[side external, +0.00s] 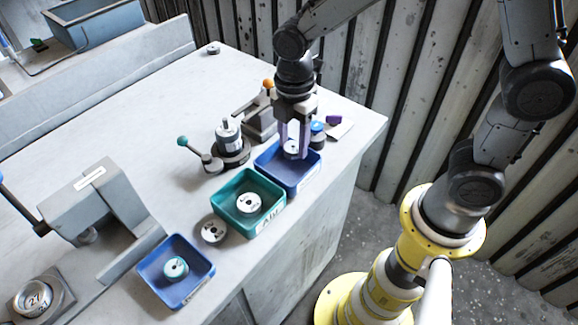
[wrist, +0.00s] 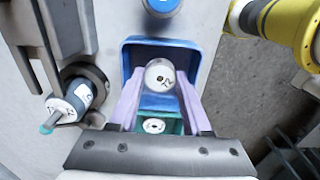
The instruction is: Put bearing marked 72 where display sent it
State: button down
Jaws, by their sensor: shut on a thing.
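My gripper (side external: 293,150) is shut on a pale round bearing (wrist: 160,75), its two lilac fingers on either side of it. The bearing's face has a dark centre hole and a small mark that looks like 72 but is not sharp. Gripper and bearing are at the far blue bin (side external: 272,172), inside its outline; I cannot tell whether the bearing touches the bin floor. This bin also shows in the wrist view (wrist: 131,58). I cannot make out a display with readable text.
A teal bin (side external: 226,212) with a white-faced bearing adjoins the blue bin. A loose bearing (side external: 213,230) lies beside it. A near blue bin (side external: 186,293) holds a teal-ringed bearing. A spindle fixture (side external: 230,150) stands left of the gripper; a blue cap (side external: 318,132) is behind.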

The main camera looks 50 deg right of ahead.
jog(key=shift+f, duration=0.1)
jog(key=shift+c, duration=1.4)
grip_release()
notch_tip(320, 180, up, 14)
